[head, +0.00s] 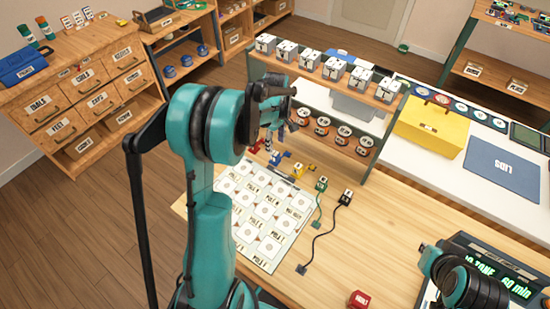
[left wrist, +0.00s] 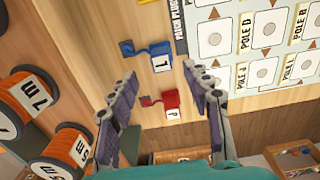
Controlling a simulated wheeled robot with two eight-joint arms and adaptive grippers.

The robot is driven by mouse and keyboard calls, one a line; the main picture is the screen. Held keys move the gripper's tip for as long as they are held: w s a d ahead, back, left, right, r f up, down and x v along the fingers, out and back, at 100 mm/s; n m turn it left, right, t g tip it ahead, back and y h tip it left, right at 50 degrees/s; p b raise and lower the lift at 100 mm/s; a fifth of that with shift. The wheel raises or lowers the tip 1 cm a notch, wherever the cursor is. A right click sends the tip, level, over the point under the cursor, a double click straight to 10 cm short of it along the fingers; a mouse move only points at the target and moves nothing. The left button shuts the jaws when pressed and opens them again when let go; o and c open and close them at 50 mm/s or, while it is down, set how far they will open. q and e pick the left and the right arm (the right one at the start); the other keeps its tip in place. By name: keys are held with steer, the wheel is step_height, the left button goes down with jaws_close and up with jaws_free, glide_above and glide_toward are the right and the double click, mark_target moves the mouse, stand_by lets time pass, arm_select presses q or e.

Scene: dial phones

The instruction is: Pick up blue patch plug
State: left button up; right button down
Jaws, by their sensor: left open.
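The blue patch plug (head: 279,158) lies on the wooden table near the shelf foot, beside the white card sheet. In the left wrist view the blue patch plug (left wrist: 160,62) shows its white label, with a blue cable to a small end piece. My left gripper (head: 276,130) is open and empty above the plugs. In the left wrist view its fingertips (left wrist: 160,75) spread on both sides, with the blue plug just beyond them. The red plug (left wrist: 172,106) appears between the fingers. My right gripper is not visible; only part of my right arm shows at lower right.
Yellow (head: 299,170), green (head: 321,184) and black (head: 346,197) plugs lie to the right. The card sheet (head: 281,250) has labelled squares. Orange spools (head: 343,131) stand on the shelf (head: 350,158) close by. A red block (head: 359,299) lies at the front. The table's right middle is clear.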

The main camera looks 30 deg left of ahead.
mark_target(275, 153)
arm_select(q)
step_height(275, 153, down, 8)
steer(key=b, duration=0.3)
steer(key=shift+s+r, duration=0.1)
steer(key=shift+r, duration=0.1)
jaws_close()
